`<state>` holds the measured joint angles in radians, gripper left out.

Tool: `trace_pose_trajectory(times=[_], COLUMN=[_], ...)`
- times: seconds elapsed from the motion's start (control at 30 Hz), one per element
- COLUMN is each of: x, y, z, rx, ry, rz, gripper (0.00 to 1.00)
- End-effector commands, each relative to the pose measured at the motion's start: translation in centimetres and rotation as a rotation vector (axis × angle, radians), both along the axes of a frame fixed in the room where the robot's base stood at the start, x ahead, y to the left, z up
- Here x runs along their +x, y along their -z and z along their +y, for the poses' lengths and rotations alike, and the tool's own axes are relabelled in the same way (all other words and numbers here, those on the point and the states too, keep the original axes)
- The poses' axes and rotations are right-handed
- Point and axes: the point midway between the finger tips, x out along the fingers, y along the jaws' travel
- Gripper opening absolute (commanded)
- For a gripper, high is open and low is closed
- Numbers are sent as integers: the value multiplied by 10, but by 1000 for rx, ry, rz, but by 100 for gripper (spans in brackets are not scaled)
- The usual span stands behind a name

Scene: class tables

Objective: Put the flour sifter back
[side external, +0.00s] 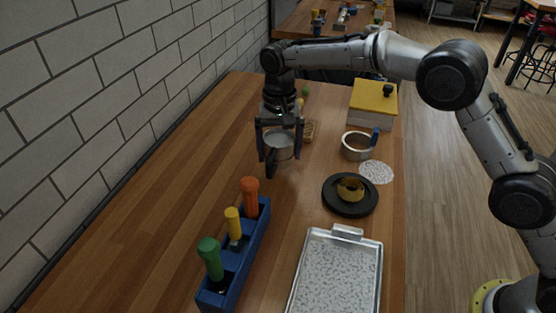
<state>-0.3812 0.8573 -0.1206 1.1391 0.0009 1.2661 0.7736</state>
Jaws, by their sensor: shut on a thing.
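My gripper (281,153) is in the middle left of the side external view, pointing down with its fingers on either side of a grey, round, cup-like thing, which appears to be the flour sifter (282,146). The gripper is shut on it and seems to hold it above the wooden table. The fingers hide parts of its sides. A small wooden-looking block (308,131) shows just behind and right of the gripper, partly hidden.
A blue rack (238,262) with green, yellow and orange handled tools stands in front. The table's left is clear.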

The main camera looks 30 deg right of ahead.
Motion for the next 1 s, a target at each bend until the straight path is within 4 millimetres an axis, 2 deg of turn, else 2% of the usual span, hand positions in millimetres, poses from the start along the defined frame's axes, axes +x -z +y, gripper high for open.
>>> trace_pose_trajectory(times=[0.3,0.67,0.7,0.77,1.0], x=[4,4,3,3,4], y=[33,37,39,38,37], z=[2,2,1,1,1], rx=[2,2,0,0,1], ry=[0,0,0,0,0], rz=[-3,-3,1,0,0], gripper=[7,7,93,100,100])
